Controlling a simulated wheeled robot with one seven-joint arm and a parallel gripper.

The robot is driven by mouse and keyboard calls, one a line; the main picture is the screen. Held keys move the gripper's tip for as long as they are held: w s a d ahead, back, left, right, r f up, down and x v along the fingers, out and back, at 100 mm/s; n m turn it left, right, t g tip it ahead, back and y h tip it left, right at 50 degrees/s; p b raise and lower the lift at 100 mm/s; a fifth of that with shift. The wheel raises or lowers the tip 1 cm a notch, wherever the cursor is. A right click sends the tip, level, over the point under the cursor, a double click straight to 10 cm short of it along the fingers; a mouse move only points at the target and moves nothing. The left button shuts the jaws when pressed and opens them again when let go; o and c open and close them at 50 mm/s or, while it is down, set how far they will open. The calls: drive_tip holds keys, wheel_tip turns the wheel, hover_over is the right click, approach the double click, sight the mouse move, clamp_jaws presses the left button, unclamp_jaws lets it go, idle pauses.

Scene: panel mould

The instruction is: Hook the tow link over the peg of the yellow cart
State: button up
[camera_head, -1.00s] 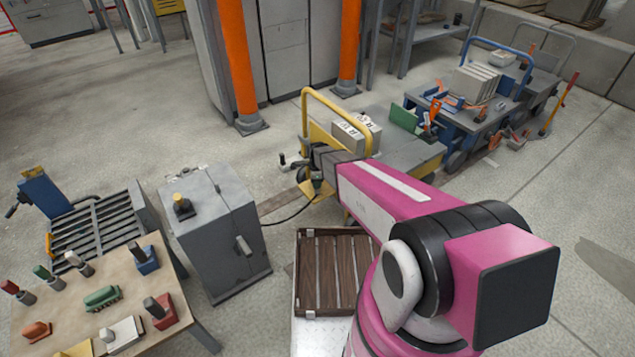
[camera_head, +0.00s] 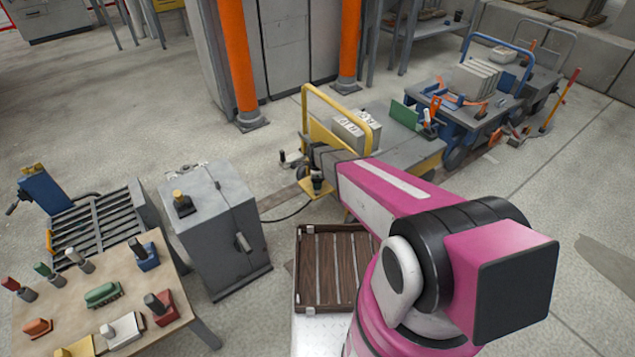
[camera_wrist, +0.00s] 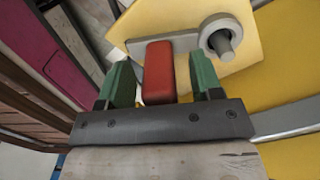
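The yellow cart (camera_head: 398,153) stands ahead with its hoop handle raised. In the wrist view its yellow plate (camera_wrist: 170,22) carries an upright grey peg (camera_wrist: 222,42). The tow link (camera_wrist: 186,44) is a flat grey bar with a ring at one end and a red grip block (camera_wrist: 159,75) at the other. The ring appears to sit around the peg, low against the plate. My gripper (camera_wrist: 161,66) has its green fingers either side of the red block, with a gap on both sides. In the head view my gripper (camera_head: 317,183) is small and partly hidden by my arm.
A blue cart (camera_head: 462,118) stands behind the yellow cart. A grey cabinet (camera_head: 212,232) and a tool table (camera_head: 178,283) are at left. A brown slatted crate (camera_head: 304,268) lies close to my arm. Orange posts (camera_head: 238,62) stand behind. Floor at right is clear.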

drive_tip(key=r, duration=1.1)
drive_tip(key=shift+s+d, duration=0.2)
drive_tip(key=shift+s, duration=0.1)
